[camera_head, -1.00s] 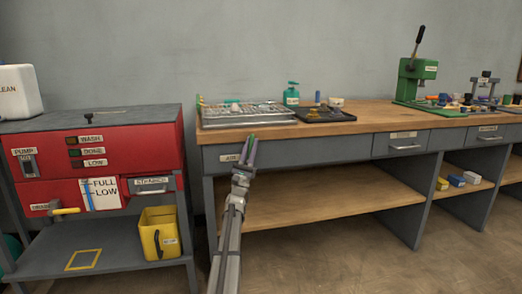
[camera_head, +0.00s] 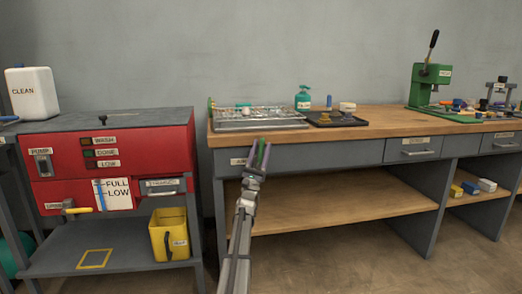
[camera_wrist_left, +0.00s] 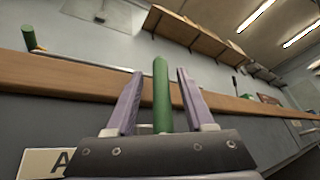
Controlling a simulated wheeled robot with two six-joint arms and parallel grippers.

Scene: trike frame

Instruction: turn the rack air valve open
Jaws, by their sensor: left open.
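A green rod-like handle (camera_wrist_left: 161,95), which looks like the rack air valve's lever, stands upright between the fingers of my left gripper (camera_wrist_left: 158,100) in the left wrist view. The fingers are open, one on each side of it, with a visible gap to both. In the head view my left gripper (camera_head: 260,154) is at the front face of the workbench, just right of a small white label (camera_head: 238,161). Only a little green shows between its fingers there. The valve's body is hidden behind the gripper. My right gripper is not in view.
The wooden bench top (camera_head: 380,128) carries a metal rack tray (camera_head: 258,120), a green bottle (camera_head: 303,100) and a green press (camera_head: 428,82). A red cabinet (camera_head: 70,160) and a yellow bin (camera_head: 168,240) stand at the left. The floor in front is clear.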

